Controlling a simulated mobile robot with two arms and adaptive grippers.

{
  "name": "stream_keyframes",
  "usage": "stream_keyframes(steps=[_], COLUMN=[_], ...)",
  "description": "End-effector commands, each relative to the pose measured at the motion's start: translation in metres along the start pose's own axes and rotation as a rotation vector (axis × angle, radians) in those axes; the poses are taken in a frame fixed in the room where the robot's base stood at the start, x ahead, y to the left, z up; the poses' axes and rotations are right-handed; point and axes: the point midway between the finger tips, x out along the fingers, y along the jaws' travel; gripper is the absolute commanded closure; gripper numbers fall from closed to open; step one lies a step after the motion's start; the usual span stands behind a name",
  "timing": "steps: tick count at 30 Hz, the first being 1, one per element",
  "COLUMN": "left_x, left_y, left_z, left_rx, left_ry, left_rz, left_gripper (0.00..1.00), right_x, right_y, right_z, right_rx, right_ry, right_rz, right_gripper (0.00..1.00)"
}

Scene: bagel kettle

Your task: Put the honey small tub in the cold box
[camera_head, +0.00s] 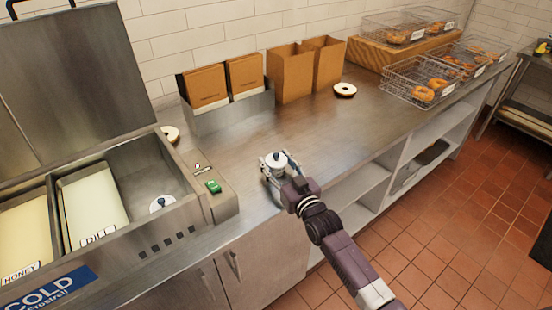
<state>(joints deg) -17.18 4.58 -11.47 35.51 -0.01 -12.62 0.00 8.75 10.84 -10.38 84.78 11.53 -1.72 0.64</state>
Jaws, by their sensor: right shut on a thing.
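The cold box (55,283) is at the left of the counter, with a blue COLD label on its front and its grey lid (70,80) raised. Inside it are a large pale yellow tub (22,235) labelled HONEY and a large whitish tub (92,205) labelled DILL. A small round white tub (160,204) with a dark spot on top stands in the bay to the right of them. My right gripper (273,166) is shut on another small white tub (279,158) at the counter's front edge, right of the cold box. I cannot read a label on it. My left gripper is out of view.
A panel with a green switch (213,187) lies between the box and my right gripper. Brown paper bags (291,73), a metal holder (230,110), a bagel half (345,89) and wire baskets of bagels (420,82) stand behind. The middle counter is clear.

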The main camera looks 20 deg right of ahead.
Motion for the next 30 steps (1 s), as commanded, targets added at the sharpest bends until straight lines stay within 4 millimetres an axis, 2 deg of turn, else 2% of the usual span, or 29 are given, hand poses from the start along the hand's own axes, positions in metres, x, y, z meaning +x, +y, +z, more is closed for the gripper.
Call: stream_keyframes(steps=[14, 15, 18, 30], left_x=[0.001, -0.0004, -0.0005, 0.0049], left_y=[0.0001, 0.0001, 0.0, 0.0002], left_z=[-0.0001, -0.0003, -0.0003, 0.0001], left_rx=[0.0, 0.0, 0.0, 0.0], left_ry=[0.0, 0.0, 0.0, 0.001], left_rz=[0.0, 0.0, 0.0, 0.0], left_gripper=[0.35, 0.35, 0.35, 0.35], right_x=[0.0022, 0.0021, 0.002, 0.0019], right_y=[0.0, 0.0, 0.0, 0.0], right_z=[0.0037, 0.0026, 0.0026, 0.0051], right_rx=[0.0, 0.0, 0.0, 0.0], right_ry=[0.004, 0.003, 0.002, 0.004], right_rz=[0.0, 0.0, 0.0, 0.0], right_gripper=[0.79, 0.48, 0.37, 0.35])
